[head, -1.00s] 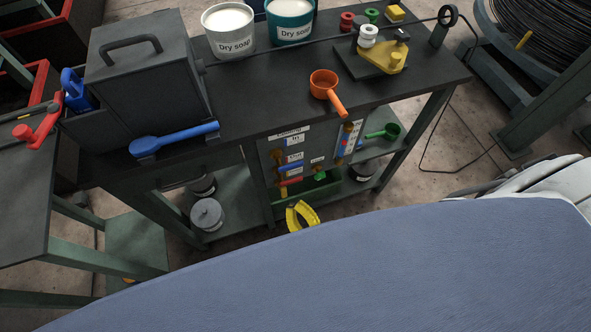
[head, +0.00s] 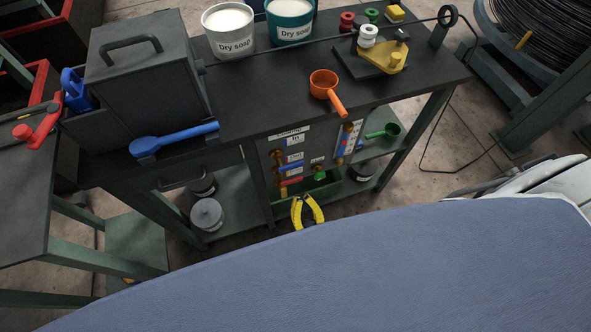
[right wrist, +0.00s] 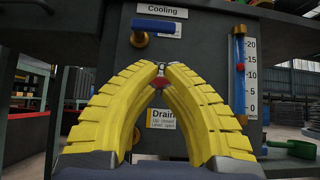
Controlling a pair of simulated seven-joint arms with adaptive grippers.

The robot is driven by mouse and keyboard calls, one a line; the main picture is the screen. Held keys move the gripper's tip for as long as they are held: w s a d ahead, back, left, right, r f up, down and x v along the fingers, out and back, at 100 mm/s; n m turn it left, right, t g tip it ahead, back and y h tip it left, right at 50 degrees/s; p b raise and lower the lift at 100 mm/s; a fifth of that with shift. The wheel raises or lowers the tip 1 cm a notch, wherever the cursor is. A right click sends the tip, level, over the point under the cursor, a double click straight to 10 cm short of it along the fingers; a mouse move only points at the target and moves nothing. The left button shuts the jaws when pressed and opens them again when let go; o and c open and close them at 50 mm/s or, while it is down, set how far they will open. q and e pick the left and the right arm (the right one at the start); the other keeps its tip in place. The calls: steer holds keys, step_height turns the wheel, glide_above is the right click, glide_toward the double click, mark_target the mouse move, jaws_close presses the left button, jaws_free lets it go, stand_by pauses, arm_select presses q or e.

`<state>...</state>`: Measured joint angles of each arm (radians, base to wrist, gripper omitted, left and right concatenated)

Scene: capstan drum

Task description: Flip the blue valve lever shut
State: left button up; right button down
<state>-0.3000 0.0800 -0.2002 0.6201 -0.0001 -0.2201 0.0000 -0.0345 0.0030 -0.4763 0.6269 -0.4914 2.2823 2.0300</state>
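The blue valve lever (head: 291,168) is on the dark panel under the bench. In the right wrist view the blue lever (right wrist: 158,26) lies about level, pointing right from a brass fitting under the "Cooling" label. My right gripper (head: 303,198) has yellow ribbed fingers and is low in front of the panel, below the lever. In the right wrist view the tips of the right gripper (right wrist: 163,68) nearly meet, with nothing visibly held, and they are apart from the blue lever. Part of a red lever (right wrist: 160,82) shows behind them. My left gripper is not in view.
A red lever (head: 291,181) sits just below the blue one. A gauge strip (right wrist: 240,75) is to its right, and a green scoop (head: 388,131) lies farther right. An orange ladle (head: 325,85) and a large blue handle (head: 175,138) are above, at bench level.

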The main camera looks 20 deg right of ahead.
steer(key=shift+w+r, duration=0.1)
steer(key=shift+x, duration=4.8)
